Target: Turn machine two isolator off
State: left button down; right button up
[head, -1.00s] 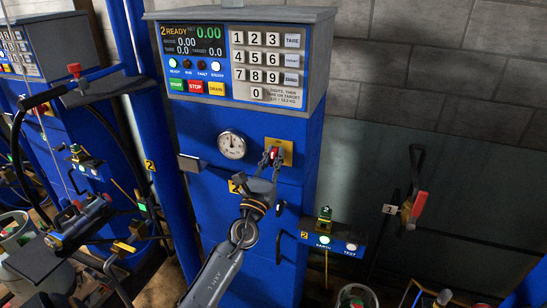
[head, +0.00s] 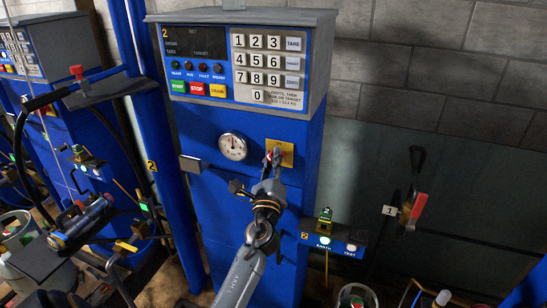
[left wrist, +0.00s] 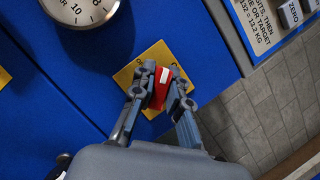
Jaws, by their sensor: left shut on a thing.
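Machine two (head: 235,200) is the blue cabinet in the middle of the head view, with a grey control panel on top. Its display (head: 195,42) is dark and its indicator lamps are unlit. The isolator's yellow plate (head: 287,150) is on the cabinet front, right of a round gauge (head: 232,147). My left gripper (head: 273,160) is at the plate, shut on the red isolator handle. In the left wrist view the red handle (left wrist: 160,92), with a white mark, sits between the fingers over the yellow plate (left wrist: 152,58). The fingers partly hide the handle. My right gripper is not in view.
A small shelf (head: 335,236) with two lit lamps, EARTH and TEST, juts out at lower right. A red-handled lever (head: 419,206) is on the right wall. Another blue machine (head: 45,60) with hoses stands at left.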

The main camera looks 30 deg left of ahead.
pick_arm(q)
jog(key=n+g, duration=0.1)
jog(key=n, duration=0.2)
jog(key=n+g+y+p, duration=0.1)
jog(key=n, duration=0.1)
jog(key=shift+a+n+p, duration=0.1)
jog(key=shift+n+p, duration=0.2)
jog(key=shift+n, duration=0.1)
jog(key=n+g+p, duration=0.1)
jog(key=n, duration=0.2)
jog(key=shift+f+n+g+p, duration=0.1)
jog(key=shift+n+g+p, duration=0.2)
jog(key=shift+g+p, duration=0.1)
jog(key=shift+f+n+g+h+p, duration=0.15)
jog(key=shift+n+g+h+p, duration=0.15)
jog(key=shift+n+p, duration=0.5)
jog(key=shift+f+n, duration=0.1)
jog(key=shift+n, duration=0.3)
jog(key=c, duration=1.3)
grip_release()
